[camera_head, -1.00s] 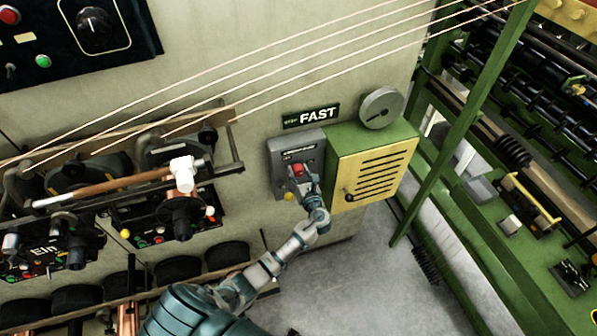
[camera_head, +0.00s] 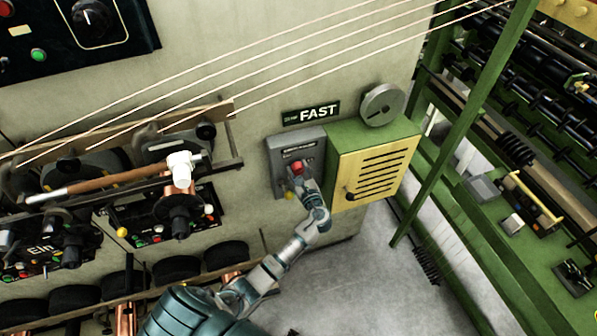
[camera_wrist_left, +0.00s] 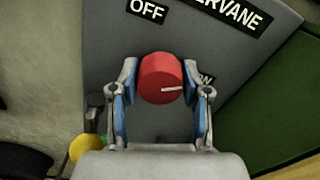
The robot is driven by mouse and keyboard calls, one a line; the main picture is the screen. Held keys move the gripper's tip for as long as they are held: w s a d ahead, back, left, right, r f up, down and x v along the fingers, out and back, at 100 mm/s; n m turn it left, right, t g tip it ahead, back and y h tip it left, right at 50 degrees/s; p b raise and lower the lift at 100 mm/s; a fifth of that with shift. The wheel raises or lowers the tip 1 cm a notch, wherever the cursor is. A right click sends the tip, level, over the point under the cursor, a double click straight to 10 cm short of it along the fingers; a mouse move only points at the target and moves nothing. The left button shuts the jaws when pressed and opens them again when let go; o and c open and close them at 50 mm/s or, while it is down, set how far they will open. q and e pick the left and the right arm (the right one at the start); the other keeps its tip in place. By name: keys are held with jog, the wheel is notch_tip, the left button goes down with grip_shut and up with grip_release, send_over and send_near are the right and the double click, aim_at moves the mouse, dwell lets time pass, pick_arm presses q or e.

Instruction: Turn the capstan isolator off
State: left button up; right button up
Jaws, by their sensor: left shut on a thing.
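The isolator is a grey box (camera_head: 279,160) on the cream wall. Its red round knob (camera_head: 296,165) shows at the fingertips of my left gripper (camera_head: 299,176). In the left wrist view, the red knob (camera_wrist_left: 160,78) sits between the two fingertips of my left gripper (camera_wrist_left: 160,92), which is shut on it. A white line on the knob points right. An OFF label (camera_wrist_left: 147,10) is above the knob; another label at its lower right is mostly hidden by the knob and a finger. My right gripper is in neither view.
A green and yellow slotted cabinet (camera_head: 372,170) adjoins the box on the right. A yellow button (camera_wrist_left: 84,149) is at the box's lower left. Several pale strands (camera_head: 300,58) cross above. A green machine frame (camera_head: 470,130) stands at right.

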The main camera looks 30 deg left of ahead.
pick_arm(q)
jog(key=n+b, duration=0.1)
jog(key=n, duration=0.1)
jog(key=n+b, duration=0.2)
jog(key=n, duration=0.1)
jog(key=shift+f+n, duration=0.3)
jog(key=n+b, duration=0.4)
jog(key=n, duration=0.2)
jog(key=shift+b, duration=0.3)
jog(key=shift+n, duration=0.3)
jog(key=o, duration=1.1)
jog(key=shift+r, duration=0.1)
jog(key=shift+o, duration=0.2)
jog(key=v, duration=1.2)
